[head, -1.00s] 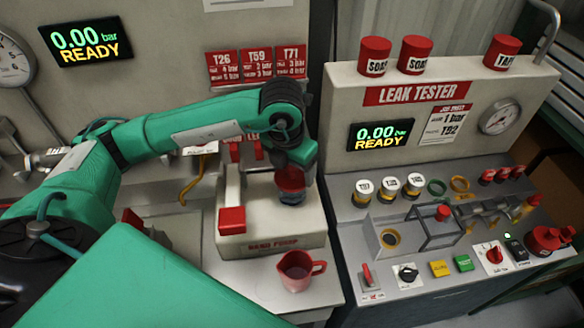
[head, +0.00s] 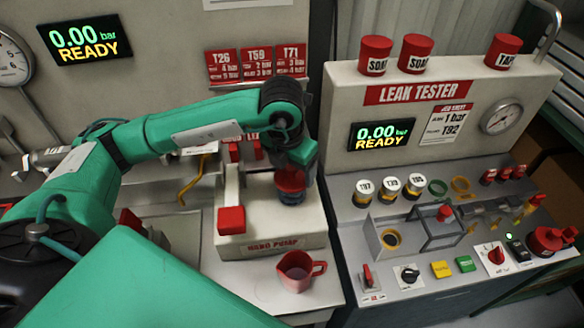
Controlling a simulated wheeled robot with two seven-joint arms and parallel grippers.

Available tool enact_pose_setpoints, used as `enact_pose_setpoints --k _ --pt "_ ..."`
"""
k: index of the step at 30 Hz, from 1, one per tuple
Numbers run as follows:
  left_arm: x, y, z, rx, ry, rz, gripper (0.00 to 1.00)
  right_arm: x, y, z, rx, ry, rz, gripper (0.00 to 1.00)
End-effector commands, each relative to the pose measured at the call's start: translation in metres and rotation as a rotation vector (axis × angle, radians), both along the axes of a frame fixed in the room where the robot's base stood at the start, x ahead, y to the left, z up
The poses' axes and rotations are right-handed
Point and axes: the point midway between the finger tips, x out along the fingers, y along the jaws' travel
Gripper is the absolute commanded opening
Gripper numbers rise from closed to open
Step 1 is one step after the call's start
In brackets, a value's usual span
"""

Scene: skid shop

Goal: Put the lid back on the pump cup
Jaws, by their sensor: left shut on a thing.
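The red lid (head: 290,178) is at the top of the pump cup, under my left gripper. The pump cup (head: 292,197) is blue and see-through and stands on the cream hand pump (head: 270,230). My left gripper (head: 293,166) points down from above and is shut on the lid. The lid is over the cup and looks very close to its rim; I cannot tell whether it is fully seated. The fingertips are dark and partly hidden by the arm's wrist. My right gripper is not in view.
The pump's red-ended lever (head: 231,219) stands just left of the cup. A red jug (head: 297,271) sits in front of the pump. The leak tester (head: 440,120) is to the right, with caps, rings and switches on its bench. A yellow hose (head: 193,185) lies left.

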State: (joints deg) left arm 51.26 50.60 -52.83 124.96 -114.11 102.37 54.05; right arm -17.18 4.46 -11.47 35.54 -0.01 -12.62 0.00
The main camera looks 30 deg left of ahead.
Motion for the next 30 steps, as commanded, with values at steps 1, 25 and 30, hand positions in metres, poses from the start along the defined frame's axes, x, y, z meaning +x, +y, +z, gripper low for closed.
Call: enact_pose_setpoints --k 1,25,30 --pt "0.0001 -0.0001 -0.0006 0.000 -0.001 0.000 0.51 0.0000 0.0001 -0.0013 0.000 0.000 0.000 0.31" --pt "0.0001 0.0001 -0.0014 0.001 -0.001 0.000 0.51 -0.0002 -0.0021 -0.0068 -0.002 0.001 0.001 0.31" --pt "0.0002 0.0002 -0.0009 0.001 -0.001 0.000 0.51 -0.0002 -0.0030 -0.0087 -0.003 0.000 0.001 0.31"
